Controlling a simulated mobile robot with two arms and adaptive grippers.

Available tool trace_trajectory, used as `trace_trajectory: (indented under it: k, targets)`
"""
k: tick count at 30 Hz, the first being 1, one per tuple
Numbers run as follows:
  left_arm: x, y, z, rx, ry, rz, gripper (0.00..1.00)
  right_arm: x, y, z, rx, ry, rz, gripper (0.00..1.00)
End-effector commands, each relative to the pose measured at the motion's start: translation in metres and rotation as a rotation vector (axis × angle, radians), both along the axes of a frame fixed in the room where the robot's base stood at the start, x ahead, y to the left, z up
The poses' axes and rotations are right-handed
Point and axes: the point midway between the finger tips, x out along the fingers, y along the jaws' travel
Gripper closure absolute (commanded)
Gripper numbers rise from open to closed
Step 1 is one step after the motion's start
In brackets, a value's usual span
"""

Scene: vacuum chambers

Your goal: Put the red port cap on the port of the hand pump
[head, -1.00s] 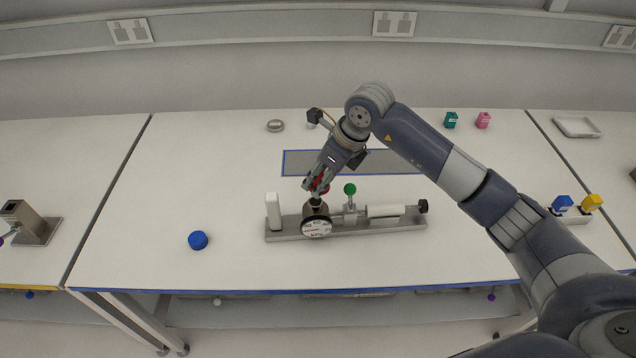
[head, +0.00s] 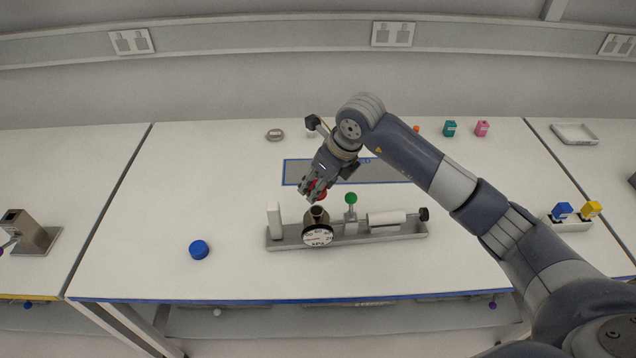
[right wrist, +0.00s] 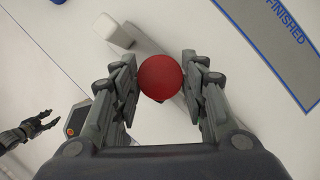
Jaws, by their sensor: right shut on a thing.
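The red port cap (head: 319,190) sits between the fingers of my right gripper (head: 311,191). In the right wrist view the round red cap (right wrist: 160,78) lies between the two fingertips (right wrist: 160,85). My right gripper is shut on it and holds it just above and behind the pump's port. The hand pump (head: 375,234) lies on the table with a round gauge (head: 318,236) at its front. Its dark open port (head: 317,213) shows uncovered above the gauge. A dark gripper, likely my left one (right wrist: 35,127), shows small at the left of the right wrist view.
A green knob (head: 351,198) stands up beside the port. A white upright block (head: 273,217) is at the pump's left end. A blue cap (head: 199,249) lies to the left. A blue-edged mat (head: 295,172) is behind. The left of the table is largely clear.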

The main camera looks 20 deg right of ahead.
Motion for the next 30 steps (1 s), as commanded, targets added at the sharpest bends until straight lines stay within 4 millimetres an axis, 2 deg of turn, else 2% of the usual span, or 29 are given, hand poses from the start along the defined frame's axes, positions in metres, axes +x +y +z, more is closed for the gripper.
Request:
trace_trajectory:
  k: [30]
  targets:
    - [0.0, 0.003, -0.058, 0.003, 0.001, -0.001, 0.6, 0.0, 0.0, -0.064, 0.0, 0.0, 0.001, 0.71]
